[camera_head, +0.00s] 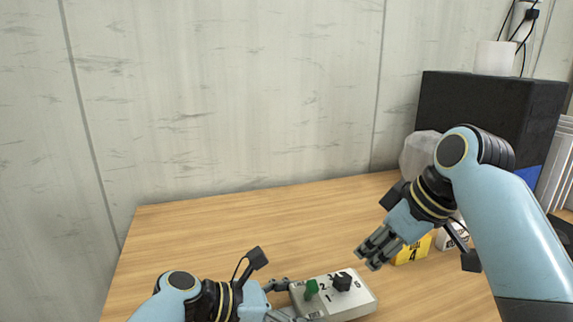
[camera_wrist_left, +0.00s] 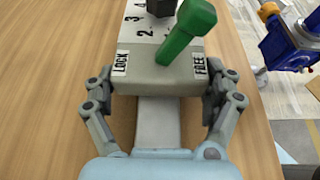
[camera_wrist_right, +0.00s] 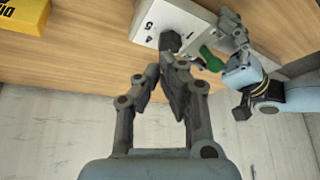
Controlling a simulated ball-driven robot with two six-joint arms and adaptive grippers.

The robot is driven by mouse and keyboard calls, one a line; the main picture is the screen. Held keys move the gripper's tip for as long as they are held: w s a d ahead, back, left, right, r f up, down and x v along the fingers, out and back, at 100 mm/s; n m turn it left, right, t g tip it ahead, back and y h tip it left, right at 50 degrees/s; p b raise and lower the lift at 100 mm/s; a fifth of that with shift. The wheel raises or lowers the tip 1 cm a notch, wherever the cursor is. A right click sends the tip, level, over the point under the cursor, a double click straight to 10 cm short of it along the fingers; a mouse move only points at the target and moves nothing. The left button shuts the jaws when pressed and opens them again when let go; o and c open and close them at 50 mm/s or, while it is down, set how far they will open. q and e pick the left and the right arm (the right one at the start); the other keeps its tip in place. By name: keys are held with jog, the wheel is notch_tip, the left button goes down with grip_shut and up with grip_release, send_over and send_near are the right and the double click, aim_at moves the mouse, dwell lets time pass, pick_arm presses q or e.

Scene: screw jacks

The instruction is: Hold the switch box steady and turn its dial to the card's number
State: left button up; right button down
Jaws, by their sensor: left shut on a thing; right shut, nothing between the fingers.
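The switch box (camera_head: 358,300) is a pale box on the table at the bottom of the head view. It has numbers on top, a black dial (camera_head: 342,281) and a green lever (camera_head: 311,289). In the left wrist view the lever (camera_wrist_left: 186,32) leans toward the FREE label, away from LOCK. My left gripper (camera_head: 282,299) is shut on the box's lever end, a finger on each side. My right gripper (camera_head: 369,252) is shut and empty, above and to the right of the dial. The yellow card (camera_head: 413,250) shows a 4, partly hidden behind it. The dial's pointed number is unclear.
A small white labelled box (camera_head: 447,240) stands beside the card, partly behind my right arm. A large black box (camera_head: 480,105) and a greyish rounded thing (camera_head: 418,153) stand at the back right. The wooden table (camera_head: 230,228) is clear at the back left, up to the wall.

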aim_at(352, 286)
jog(key=shift+f, duration=3)
jog(key=shift+w+a, duration=0.1)
jog(key=shift+a, duration=0.55)
jog(key=shift+s+a, duration=0.2)
jog(key=shift+s, duration=0.15)
jog(key=shift+s+a, duration=0.4)
jog(key=shift+a, duration=0.05)
jog(key=shift+s+d, duration=0.1)
jog(key=shift+s, duration=0.1)
jog(key=shift+r, duration=0.15)
jog(key=shift+d+r, duration=0.15)
jog(key=shift+r, duration=1.3)
jog(key=shift+d+r, duration=0.15)
jog(key=shift+r, duration=1.3)
